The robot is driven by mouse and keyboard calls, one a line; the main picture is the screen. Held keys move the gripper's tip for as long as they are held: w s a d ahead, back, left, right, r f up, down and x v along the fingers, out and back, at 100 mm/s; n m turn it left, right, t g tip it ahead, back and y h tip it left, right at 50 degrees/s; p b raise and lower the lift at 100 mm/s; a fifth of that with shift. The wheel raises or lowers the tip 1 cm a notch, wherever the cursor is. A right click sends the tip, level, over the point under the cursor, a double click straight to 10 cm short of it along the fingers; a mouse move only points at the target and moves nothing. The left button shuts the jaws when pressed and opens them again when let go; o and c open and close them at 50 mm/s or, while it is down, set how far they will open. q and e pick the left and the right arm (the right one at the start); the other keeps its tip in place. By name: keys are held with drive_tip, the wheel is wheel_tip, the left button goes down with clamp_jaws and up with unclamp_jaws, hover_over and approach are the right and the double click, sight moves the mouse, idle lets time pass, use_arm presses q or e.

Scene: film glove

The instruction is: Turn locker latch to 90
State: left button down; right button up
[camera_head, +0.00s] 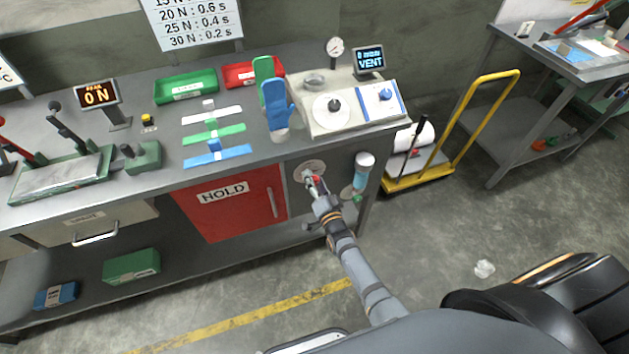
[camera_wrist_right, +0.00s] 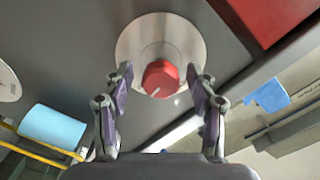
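The locker latch is a red knob (camera_wrist_right: 160,76) with a pale pointer line, on a round metal plate (camera_wrist_right: 135,42) in the right wrist view. In the head view the plate (camera_head: 303,167) sits on the bench front, right of the red locker door (camera_head: 236,210), and the knob is partly hidden by my gripper. My right gripper (camera_wrist_right: 160,78) is open, with one finger on each side of the knob. Gaps show between the fingers and the knob in the wrist view; I cannot tell if the tips reach its depth. My left gripper is not in view.
The bench top carries a grey-white machine (camera_head: 350,108), blue and green gloves (camera_head: 277,100) and trays. A bottle-like holder (camera_head: 362,172) is mounted just right of the latch. A yellow trolley (camera_head: 420,165) stands right of the bench. Floor in front is mostly clear.

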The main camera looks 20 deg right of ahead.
drive_tip(key=s, duration=1.2)
drive_tip(key=shift+d, duration=0.15)
drive_tip(key=s+d+f+n+g, duration=0.2)
drive_tip(key=s+f+g, duration=0.25)
drive_tip(key=f, duration=0.65)
drive_tip(key=s+d+f+n+g, duration=0.1)
drive_tip(key=s+f+n+g, duration=0.2)
drive_tip(key=s+f, duration=0.55)
drive_tip(key=s+d+f+n+g, duration=0.2)
drive_tip(key=s+d+f+g, duration=0.1)
drive_tip(key=s+f, duration=0.5)
drive_tip(key=s+d+f+n+g+h, duration=0.1)
drive_tip(key=s+d+f+n+g, duration=0.2)
drive_tip(key=s, duration=1.2)
wheel_tip(320, 180, down, 6)
drive_tip(key=d+g, duration=0.1)
drive_tip(key=g, duration=0.2)
drive_tip(key=shift+d+f, duration=0.15)
drive_tip(key=shift+d, duration=0.1)
drive_tip(key=shift+s, duration=0.1)
